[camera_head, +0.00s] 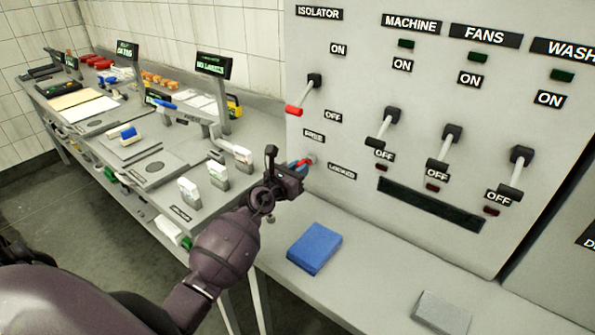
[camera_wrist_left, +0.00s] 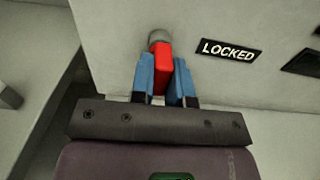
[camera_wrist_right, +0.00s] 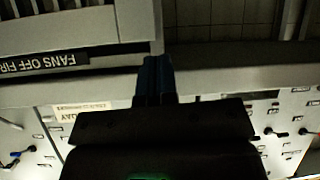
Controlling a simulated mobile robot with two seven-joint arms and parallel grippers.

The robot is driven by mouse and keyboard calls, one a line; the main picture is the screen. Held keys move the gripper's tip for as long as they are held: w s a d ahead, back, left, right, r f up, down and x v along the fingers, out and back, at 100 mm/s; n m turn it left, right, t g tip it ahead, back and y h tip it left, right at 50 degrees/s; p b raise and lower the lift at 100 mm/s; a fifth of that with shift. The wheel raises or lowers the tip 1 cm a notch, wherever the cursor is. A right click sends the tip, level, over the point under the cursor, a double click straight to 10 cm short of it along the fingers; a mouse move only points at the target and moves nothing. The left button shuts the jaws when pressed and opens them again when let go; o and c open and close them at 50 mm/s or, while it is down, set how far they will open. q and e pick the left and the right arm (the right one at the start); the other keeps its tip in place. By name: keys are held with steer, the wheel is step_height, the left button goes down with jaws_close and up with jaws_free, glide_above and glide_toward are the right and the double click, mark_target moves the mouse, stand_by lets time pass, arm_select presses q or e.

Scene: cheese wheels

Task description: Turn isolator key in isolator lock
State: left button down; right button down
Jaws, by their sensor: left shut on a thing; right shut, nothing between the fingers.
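The isolator lock (camera_wrist_left: 158,37) is a round grey fitting on the panel's left edge, next to the FREE and LOCKED labels. The red isolator key (camera_wrist_left: 161,70) is at the lock, and its tip meets the fitting. My left gripper (camera_head: 303,165) is shut on the red key, with blue fingers on both sides of it, as the left wrist view (camera_wrist_left: 166,78) shows. In the head view the key is mostly hidden by the fingers. My right gripper (camera_wrist_right: 154,78) is shut and empty, seen only in the right wrist view. The isolator lever (camera_head: 302,97) with a red handle hangs above the lock.
The grey panel (camera_head: 400,60) carries MACHINE, FANS and WASH levers. A blue block (camera_head: 315,248) and a grey block (camera_head: 441,313) lie on the ledge below. A long bench (camera_head: 255,140) with scales and small displays stands at the left.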

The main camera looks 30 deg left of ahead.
arm_select(q)
steer(key=shift+w, duration=0.2)
steer(key=c, duration=1)
jaws_free()
steer(key=s, duration=1)
steer(key=shift+s+a, duration=0.4)
